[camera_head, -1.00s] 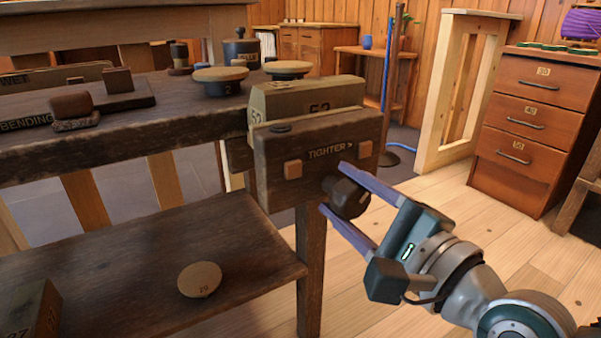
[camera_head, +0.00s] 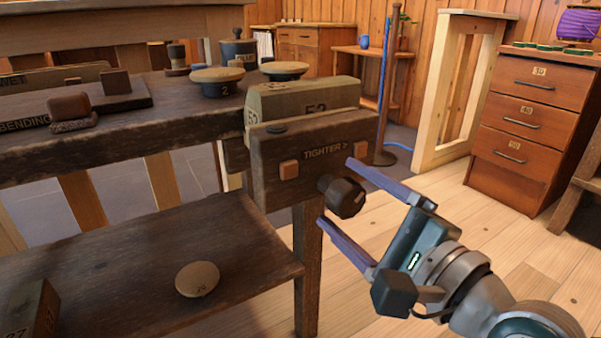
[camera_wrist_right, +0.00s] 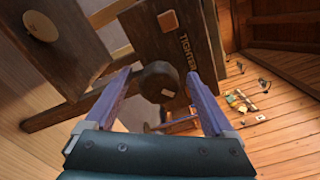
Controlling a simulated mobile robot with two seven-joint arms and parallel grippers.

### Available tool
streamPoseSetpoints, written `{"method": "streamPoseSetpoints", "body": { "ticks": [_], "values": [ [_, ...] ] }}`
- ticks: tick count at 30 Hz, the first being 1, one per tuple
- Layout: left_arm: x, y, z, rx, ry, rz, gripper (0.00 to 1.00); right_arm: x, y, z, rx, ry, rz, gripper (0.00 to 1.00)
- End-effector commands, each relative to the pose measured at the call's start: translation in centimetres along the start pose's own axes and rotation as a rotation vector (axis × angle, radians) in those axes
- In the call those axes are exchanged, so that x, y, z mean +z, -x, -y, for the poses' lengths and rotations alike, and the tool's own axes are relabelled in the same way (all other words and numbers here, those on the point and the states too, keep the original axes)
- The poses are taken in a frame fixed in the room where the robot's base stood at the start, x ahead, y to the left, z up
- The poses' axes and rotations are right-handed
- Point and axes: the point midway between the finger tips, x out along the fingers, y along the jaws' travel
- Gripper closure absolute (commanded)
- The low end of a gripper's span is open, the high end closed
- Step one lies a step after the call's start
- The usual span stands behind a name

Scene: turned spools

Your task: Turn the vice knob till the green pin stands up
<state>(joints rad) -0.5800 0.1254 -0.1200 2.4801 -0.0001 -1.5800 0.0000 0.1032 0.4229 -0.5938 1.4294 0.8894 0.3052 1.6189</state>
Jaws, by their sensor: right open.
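The dark faceted vice knob (camera_head: 342,197) sticks out from the front of the wooden vice jaw (camera_head: 315,150), which is marked "TIGHTER >". My right gripper (camera_head: 336,192) is open, with a purple finger on either side of the knob and a gap to each. In the right wrist view the knob (camera_wrist_right: 158,80) lies between the spread fingers (camera_wrist_right: 159,76). A pale block marked 52 (camera_head: 305,100) sits behind the jaw. I see no green pin standing up. My left gripper is out of view.
The dark workbench (camera_head: 120,143) carries round-topped pieces (camera_head: 217,76) and a small block (camera_head: 70,107). A round wooden disc (camera_head: 197,279) lies on its lower shelf (camera_head: 110,270). A drawer cabinet (camera_head: 530,120) stands at right. Open floor lies right of the vice.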

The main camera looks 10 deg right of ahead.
Motion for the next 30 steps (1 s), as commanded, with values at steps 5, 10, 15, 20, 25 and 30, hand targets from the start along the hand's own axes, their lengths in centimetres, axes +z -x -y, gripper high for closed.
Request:
{"method": "streamPoseSetpoints", "body": {
  "ticks": [5,10,15,20,25,30],
  "values": [
    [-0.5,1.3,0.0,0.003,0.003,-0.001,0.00,0.1,3.6,0.2,0.004,0.001,0.000,0.12],
    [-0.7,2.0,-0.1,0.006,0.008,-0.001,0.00,0.2,6.8,0.2,0.003,0.000,0.001,0.12],
    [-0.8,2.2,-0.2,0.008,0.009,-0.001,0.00,0.1,8.5,0.2,-0.001,0.000,0.002,0.12],
    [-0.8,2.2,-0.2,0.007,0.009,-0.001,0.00,0.1,8.8,0.2,-0.003,0.000,0.002,0.12],
    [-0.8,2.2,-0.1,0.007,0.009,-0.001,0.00,0.1,8.8,0.1,-0.003,0.000,0.002,0.12],
    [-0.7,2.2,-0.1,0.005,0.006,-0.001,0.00,0.1,8.8,0.1,-0.003,0.000,0.002,0.12]
  ]
}}
